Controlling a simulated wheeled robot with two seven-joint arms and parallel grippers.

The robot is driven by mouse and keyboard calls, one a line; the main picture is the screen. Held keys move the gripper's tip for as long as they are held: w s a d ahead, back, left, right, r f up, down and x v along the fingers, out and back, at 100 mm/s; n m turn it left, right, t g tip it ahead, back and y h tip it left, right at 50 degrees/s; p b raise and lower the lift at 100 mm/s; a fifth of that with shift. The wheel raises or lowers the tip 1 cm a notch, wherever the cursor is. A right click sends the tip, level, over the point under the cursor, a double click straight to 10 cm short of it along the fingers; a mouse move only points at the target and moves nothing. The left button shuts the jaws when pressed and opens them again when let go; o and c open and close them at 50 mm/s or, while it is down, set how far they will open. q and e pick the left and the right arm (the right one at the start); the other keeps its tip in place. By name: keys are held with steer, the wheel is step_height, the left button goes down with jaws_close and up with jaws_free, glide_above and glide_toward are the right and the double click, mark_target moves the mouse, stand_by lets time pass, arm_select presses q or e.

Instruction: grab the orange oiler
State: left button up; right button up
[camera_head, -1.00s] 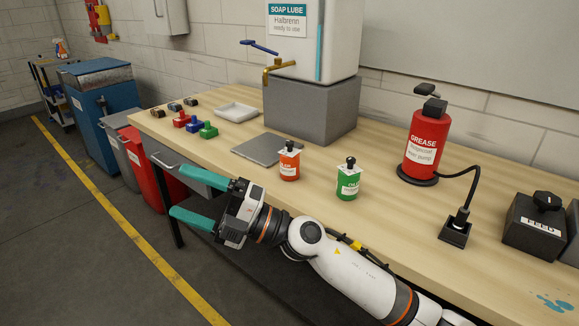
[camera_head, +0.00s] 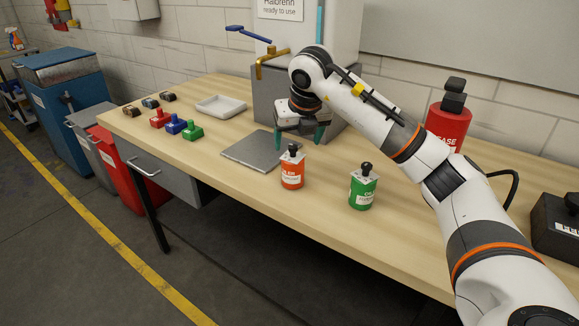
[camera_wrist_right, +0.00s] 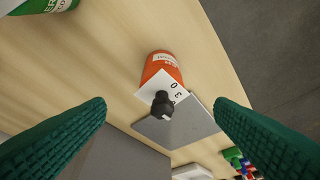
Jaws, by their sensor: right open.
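The orange oiler (camera_head: 292,172) stands upright on the wooden workbench, in front of the right edge of a grey plate; it has a white label and a black knob. My right gripper (camera_head: 299,143) points down above the bench, just behind the oiler, open and empty. In the right wrist view the oiler (camera_wrist_right: 160,70) lies between the two green fingers (camera_wrist_right: 158,122), seen from above and apart from both. My left gripper is not in view.
A green oiler (camera_head: 362,190) stands to the right, its edge also in the right wrist view (camera_wrist_right: 50,5). The grey plate (camera_head: 250,150) lies left of the orange oiler. The grey block (camera_head: 268,100) under the soap lube tank is behind the gripper. A red grease pump (camera_head: 450,122) stands at right.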

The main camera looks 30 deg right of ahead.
mark_target(294, 156)
steer(key=x, duration=0.3)
steer(key=shift+w+f, duration=0.2)
steer(key=shift+f, duration=0.15)
steer(key=p+x, duration=0.1)
steer(key=x, duration=0.4)
steer(key=shift+s+a, duration=0.1)
steer(key=shift+s, duration=0.1)
steer(key=shift+w+f, duration=0.15)
steer(key=shift+f, duration=0.1)
steer(key=shift+c, duration=0.7)
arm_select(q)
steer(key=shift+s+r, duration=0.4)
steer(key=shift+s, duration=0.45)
arm_select(e)
steer(key=shift+r, duration=0.1)
steer(key=c, duration=0.9)
